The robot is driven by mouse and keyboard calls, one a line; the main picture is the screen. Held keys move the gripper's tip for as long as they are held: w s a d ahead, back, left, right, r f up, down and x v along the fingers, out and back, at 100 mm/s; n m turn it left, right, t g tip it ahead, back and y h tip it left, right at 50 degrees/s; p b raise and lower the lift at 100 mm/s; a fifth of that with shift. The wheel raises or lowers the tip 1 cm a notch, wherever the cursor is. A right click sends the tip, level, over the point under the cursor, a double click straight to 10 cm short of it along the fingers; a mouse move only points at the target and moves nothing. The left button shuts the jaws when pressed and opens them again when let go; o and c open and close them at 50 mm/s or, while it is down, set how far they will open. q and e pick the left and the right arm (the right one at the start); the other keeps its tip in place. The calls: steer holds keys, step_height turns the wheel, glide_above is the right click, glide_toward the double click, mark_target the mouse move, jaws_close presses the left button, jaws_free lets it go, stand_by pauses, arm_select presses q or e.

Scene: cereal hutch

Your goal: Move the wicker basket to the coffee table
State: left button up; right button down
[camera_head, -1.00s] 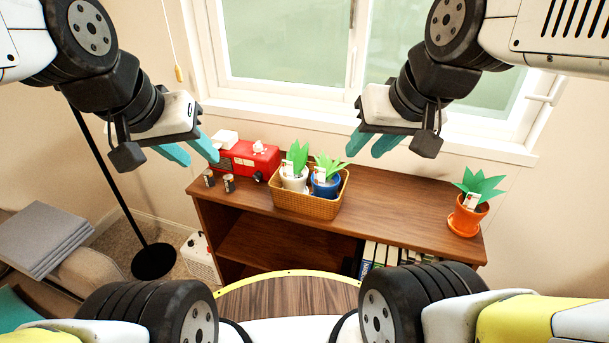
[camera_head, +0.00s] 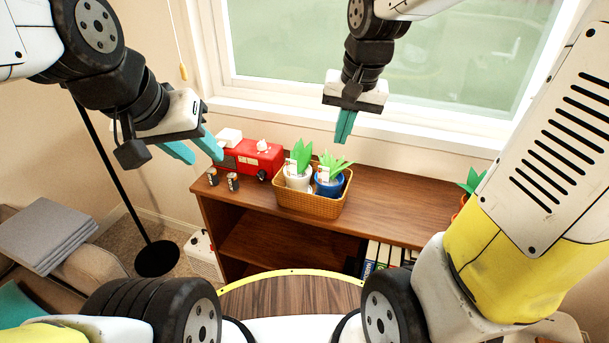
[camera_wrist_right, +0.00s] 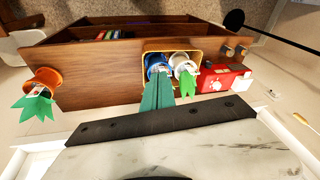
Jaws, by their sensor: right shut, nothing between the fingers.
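The wicker basket (camera_head: 310,206) stands on top of the wooden shelf unit and holds a white pot (camera_head: 298,178) and a blue pot (camera_head: 329,184), each with a green plant. The basket's rim also shows in the right wrist view (camera_wrist_right: 146,75), partly behind my fingers. My right gripper (camera_head: 344,127) is shut and empty, pointing down above and behind the basket, apart from it. Its fingers show in the right wrist view (camera_wrist_right: 158,93). My left gripper (camera_head: 193,151) is open and empty, up and to the left of the basket. The coffee table cannot be made out for certain.
A red box-like object (camera_head: 250,157) and two small cans (camera_head: 222,180) stand left of the basket on the shelf unit (camera_head: 390,205). An orange pot (camera_wrist_right: 43,82) stands at its other end. The window is close behind. A round wooden surface (camera_head: 290,297) lies in front.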

steer(key=w+a+f+m+g+h, duration=0.1)
steer(key=w+a+f+g, duration=0.15)
steer(key=w+f, duration=0.4)
steer(key=w+a+f+m+g, duration=0.15)
steer(key=w+a+f, duration=0.25)
steer(key=f, duration=0.5)
steer(key=shift+t, duration=0.4)
step_height(320, 180, down, 10)
steer(key=shift+d+r, duration=0.1)
steer(key=shift+r, duration=0.05)
steer(key=s+a, duration=0.3)
steer(key=s, duration=0.4)
steer(key=shift+s, duration=0.15)
steer(key=shift+r, duration=0.1)
